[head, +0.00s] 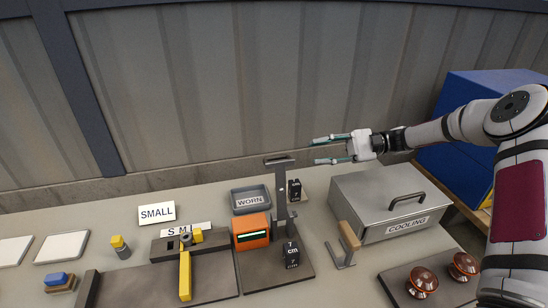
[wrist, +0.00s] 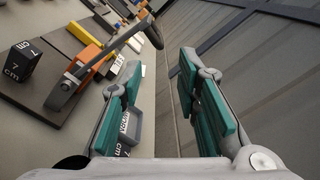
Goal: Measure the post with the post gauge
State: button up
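A small grey post with a yellow cap (head: 120,247) stands upright on the bench at the left in the head view. To its right is a dark gauge marked S M L (head: 185,229), with a long yellow bar (head: 185,275) and a yellow piece on it. I take this to be the post gauge, though no label names it. My gripper (head: 320,151) is open and empty, raised above the back of the bench, right of the tall grey stand (head: 281,190). Its parted fingers also show in the wrist view (wrist: 158,75).
An orange device with a display (head: 251,231) and black 7 cm blocks (head: 291,254) sit by the stand. Behind is a WORN tray (head: 236,206). Right are a wooden-handled tool (head: 349,237), a metal COOLING box (head: 375,215) and red-brown insulators (head: 422,282). A SMALL card (head: 157,213) is left.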

aim_at(283, 156)
jog(key=a+p, duration=0.1)
jog(key=a, duration=0.3)
jog(key=s+a+p, duration=0.1)
jog(key=a, duration=0.3)
jog(key=s+a+p, duration=0.1)
jog(key=a, duration=0.3)
jog(key=shift+s+a, duration=0.2)
grip_shut()
jog(key=shift+r, duration=0.1)
